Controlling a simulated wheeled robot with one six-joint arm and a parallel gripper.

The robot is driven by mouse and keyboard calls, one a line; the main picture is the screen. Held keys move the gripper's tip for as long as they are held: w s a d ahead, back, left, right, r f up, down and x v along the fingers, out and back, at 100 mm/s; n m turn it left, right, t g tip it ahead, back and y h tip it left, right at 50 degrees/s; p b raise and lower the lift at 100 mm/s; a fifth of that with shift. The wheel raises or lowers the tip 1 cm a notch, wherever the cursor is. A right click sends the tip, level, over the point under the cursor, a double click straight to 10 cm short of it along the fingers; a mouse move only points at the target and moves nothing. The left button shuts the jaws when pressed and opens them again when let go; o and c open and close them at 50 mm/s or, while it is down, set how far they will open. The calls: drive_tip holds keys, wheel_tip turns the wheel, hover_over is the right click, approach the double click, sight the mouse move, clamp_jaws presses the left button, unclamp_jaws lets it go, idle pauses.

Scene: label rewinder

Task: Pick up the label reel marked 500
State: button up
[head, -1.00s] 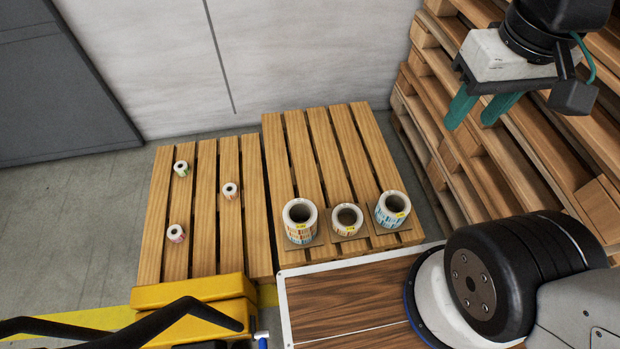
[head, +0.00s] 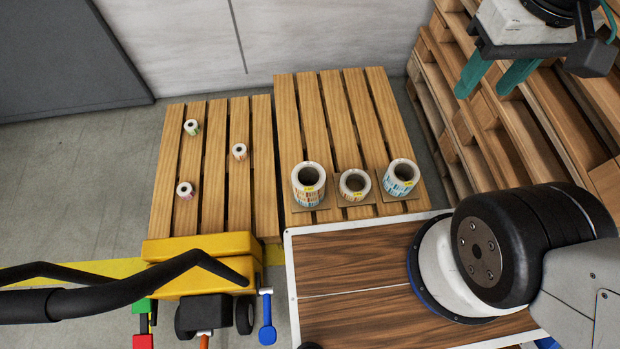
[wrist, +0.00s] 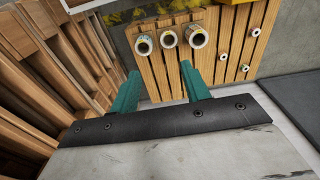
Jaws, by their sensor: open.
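Three large label reels stand in a row on the near end of the right pallet: a tall left reel (head: 307,199), a shorter middle reel (head: 354,196) and a right reel (head: 400,188). Each carries a yellow tag; the numbers are too small to read, so I cannot tell which is marked 500. In the wrist view the row is reversed, with the tall reel (wrist: 197,44) at the right. My gripper (head: 483,92), with teal fingers, is open and empty, high at the right and apart from the reels. It also shows in the wrist view (wrist: 160,68).
Three small rolls, one of them here (head: 239,152), stand spread on the left pallet (head: 214,160). Stacked pallets (head: 555,125) rise at the right near my gripper. A yellow pallet truck (head: 200,255) with black handles stands front left. A wood-topped surface (head: 370,300) lies in front.

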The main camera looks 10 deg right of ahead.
drive_tip(key=w+a+f+n+g, duration=0.1)
drive_tip(key=w+a+f+g, duration=0.3)
drive_tip(key=w+f, duration=0.55)
drive_tip(key=m+t, duration=0.3)
drive_tip(key=m, duration=0.2)
hover_over(322, 177)
drive_tip(key=s, duration=0.1)
drive_tip(key=f, duration=4.8)
drive_tip(key=shift+d+f, duration=0.25)
drive_tip(key=shift+d, duration=0.1)
drive_tip(key=shift+w+a+f+m, duration=0.1)
drive_tip(key=shift+w+m, duration=0.2)
drive_tip(key=f, duration=0.7)
drive_tip(key=shift+w+a+f, duration=0.15)
drive_tip(key=shift+a+f, duration=0.1)
drive_tip(key=shift+f, duration=0.05)
drive_tip(key=shift+c, duration=0.4)
clamp_jaws()
